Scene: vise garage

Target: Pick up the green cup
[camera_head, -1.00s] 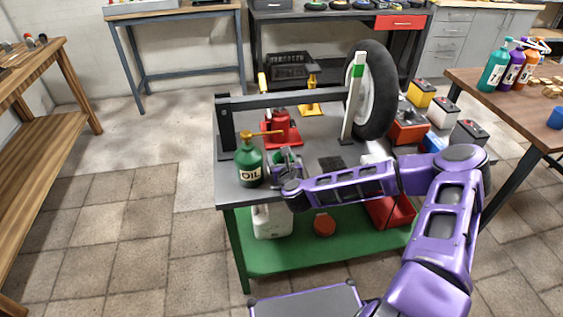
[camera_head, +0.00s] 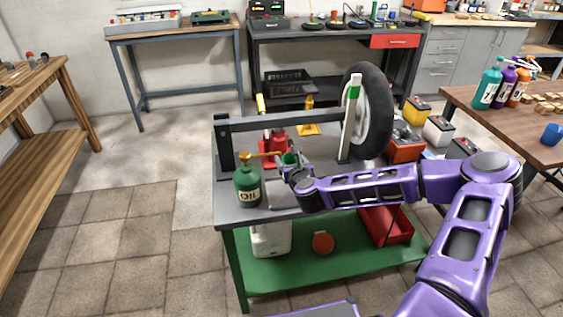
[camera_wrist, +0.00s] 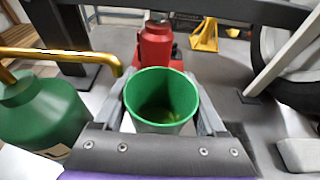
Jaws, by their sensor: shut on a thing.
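The green cup (camera_wrist: 162,97) is in the middle of the wrist view, its open top facing the camera. My gripper (camera_wrist: 160,112) has one finger on each side of the cup and is shut on it. In the head view the cup (camera_head: 290,158) shows as a small green patch at my gripper (camera_head: 285,168), just right of the oil can. My wrist hides part of it. I cannot tell whether the cup's base touches the bench top.
A green oil can (camera_head: 248,184) with a brass spout stands close left of the cup; its spout (camera_wrist: 75,55) reaches toward the cup. A red jack (camera_wrist: 155,44) stands behind. A bar (camera_head: 290,120) and a wheel (camera_head: 366,110) are farther back on the bench (camera_head: 236,214).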

